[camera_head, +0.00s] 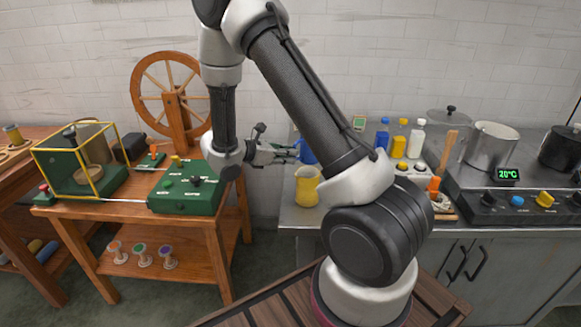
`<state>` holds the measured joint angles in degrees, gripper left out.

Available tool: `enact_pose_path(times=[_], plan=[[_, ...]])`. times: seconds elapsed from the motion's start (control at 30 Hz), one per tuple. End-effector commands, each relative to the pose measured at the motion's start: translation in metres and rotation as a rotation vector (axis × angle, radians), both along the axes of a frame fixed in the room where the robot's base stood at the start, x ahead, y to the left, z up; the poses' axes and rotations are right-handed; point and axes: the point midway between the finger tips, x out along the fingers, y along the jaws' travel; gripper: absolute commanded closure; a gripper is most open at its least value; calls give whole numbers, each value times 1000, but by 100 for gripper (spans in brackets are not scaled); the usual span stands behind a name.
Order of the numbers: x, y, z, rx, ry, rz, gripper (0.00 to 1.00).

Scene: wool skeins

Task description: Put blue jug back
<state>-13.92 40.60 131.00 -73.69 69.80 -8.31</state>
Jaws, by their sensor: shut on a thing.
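The blue jug (307,152) is just right of my gripper (288,154), above and behind the yellow jug in the picture. My arm covers its right side, so only part of it shows. My gripper points right, with its fingers shut on the blue jug's left side. I cannot tell whether the jug's base touches the counter.
The yellow jug (307,187) stands at the left end of the metal counter (300,217), close below the blue jug. Blue, yellow and white bottles (416,140) stand behind my arm. A steel pot (490,146) is farther right. A wooden cart (130,222) with a green device (187,190) is left.

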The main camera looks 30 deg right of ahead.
Motion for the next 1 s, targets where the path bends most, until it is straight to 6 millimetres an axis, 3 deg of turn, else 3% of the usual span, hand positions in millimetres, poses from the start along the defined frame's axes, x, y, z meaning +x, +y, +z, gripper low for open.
enact_pose_path(times=[0.3,0.63,0.7,0.77,1.0], plan=[[0,0,-39,-2,2,-1,100],[0,0,-43,-1,0,-2,100],[0,0,-43,-1,0,-2,82],[0,0,-43,-1,0,-2,71],[0,0,-43,-1,0,-2,70]])
